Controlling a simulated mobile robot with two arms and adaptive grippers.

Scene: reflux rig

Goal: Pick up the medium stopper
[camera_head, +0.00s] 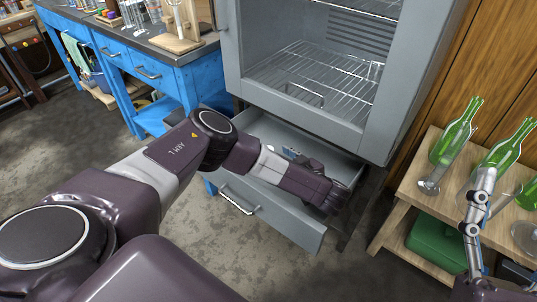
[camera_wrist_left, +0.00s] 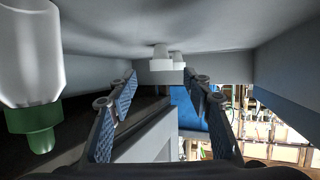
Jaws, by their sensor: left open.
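My left gripper (camera_head: 335,197) reaches into the open grey drawer (camera_head: 268,215) below the cabinet; its fingers are dark and small in the head view. In the left wrist view the left gripper (camera_wrist_left: 162,92) is open, with nothing between its fingers. Beyond the fingertips are pale stopper-like knobs (camera_wrist_left: 160,51) with a white block (camera_wrist_left: 165,70); I cannot tell which is the medium stopper. A clear item with a green end (camera_wrist_left: 38,125) is at the left of that view, beside the fingers. My right gripper (camera_head: 477,205) is by the bottles at the right; its jaw state is unclear.
The grey cabinet (camera_head: 400,125) with wire racks stands above the drawer. A wooden shelf (camera_head: 410,195) at the right carries green bottles (camera_head: 455,135) and glassware; a green box (camera_head: 432,245) is below. A blue bench (camera_head: 180,85) stands at the left. The drawer walls are close around my left gripper.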

